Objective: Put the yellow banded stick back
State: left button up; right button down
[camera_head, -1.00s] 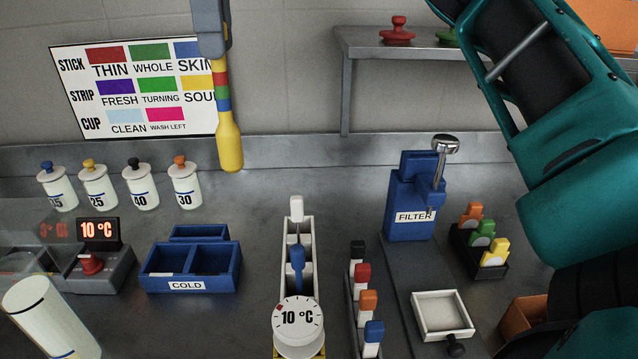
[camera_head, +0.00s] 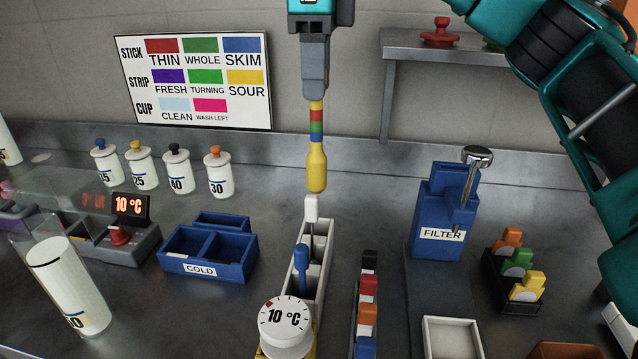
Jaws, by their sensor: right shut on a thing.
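My right gripper (camera_head: 315,88) is shut on the yellow banded stick (camera_head: 316,166). The stick hangs upright, with a yellow bulb at its lower end and yellow, red, green and blue bands above. Its top end is hidden in the jaws. In the picture its bulb is just above the far end of a narrow light-grey rack (camera_head: 322,262); a gap shows between them. The rack holds a white-topped piece (camera_head: 311,209) at its far end and a blue stick (camera_head: 302,262) nearer, with a round 10 °C dial (camera_head: 286,322) in front. My left gripper is not in view.
The blue filter stand (camera_head: 436,210) and a row of coloured-capped pieces (camera_head: 367,312) stand to the right of the rack. The blue COLD box (camera_head: 200,268), several lidded jars (camera_head: 178,172) and a clear cylinder (camera_head: 70,290) stand left. A shelf (camera_head: 440,50) is behind.

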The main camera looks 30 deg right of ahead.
jog(key=b, duration=0.2)
send_over(317, 153)
jog(key=f, duration=0.5)
jog(key=shift+w+d+f, duration=0.2)
jog(key=shift+w+f, duration=0.15)
jog(key=shift+w, duration=0.05)
notch_tip(317, 153, down, 4)
jog(key=shift+r, duration=0.1)
notch_tip(317, 153, down, 4)
jog(key=shift+f+b, duration=0.25)
jog(key=shift+b, duration=0.05)
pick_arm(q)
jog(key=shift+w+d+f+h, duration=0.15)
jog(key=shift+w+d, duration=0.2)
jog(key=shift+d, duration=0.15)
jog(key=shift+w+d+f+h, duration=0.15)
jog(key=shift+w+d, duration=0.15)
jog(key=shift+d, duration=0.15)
pick_arm(e)
jog(key=shift+f, duration=0.1)
jog(key=c, duration=1.3)
grip_release()
jog(key=shift+f, duration=0.2)
jog(key=o, duration=0.4)
jog(key=shift+o, duration=0.2)
jog(key=shift+r, duration=0.1)
